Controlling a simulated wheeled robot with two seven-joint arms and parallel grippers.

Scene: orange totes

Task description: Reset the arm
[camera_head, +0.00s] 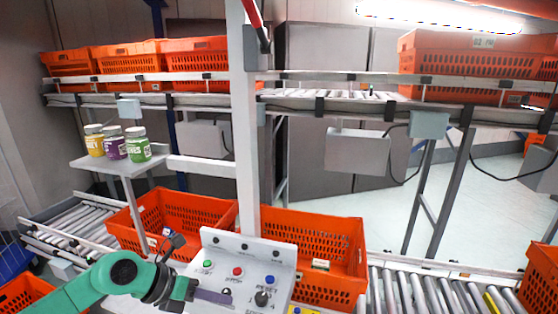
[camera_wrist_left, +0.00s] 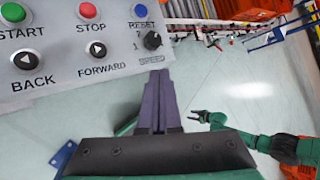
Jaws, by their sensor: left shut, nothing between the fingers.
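My left gripper (camera_head: 230,298) is low in the head view, in front of the control panel (camera_head: 225,245). Its dark, flat fingers are shut together and empty. In the left wrist view the fingertips (camera_wrist_left: 160,74) lie just below the speed knob (camera_wrist_left: 152,41) at the panel's lower edge; contact cannot be told. The panel carries a green START button (camera_wrist_left: 13,12), a red STOP button (camera_wrist_left: 88,10), a blue RESET button (camera_wrist_left: 140,10) and black BACK and FORWARD buttons. A green arm with a small dark gripper (camera_wrist_left: 207,120), seemingly my right, shows below right; its jaws are too small to judge.
Orange totes (camera_head: 320,225) stand behind the panel, and more sit on the upper conveyor (camera_head: 330,105). A grey post (camera_head: 245,150) rises behind the panel. Three jars (camera_head: 115,145) stand on a small shelf at left. A roller conveyor (camera_head: 430,290) runs lower right.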

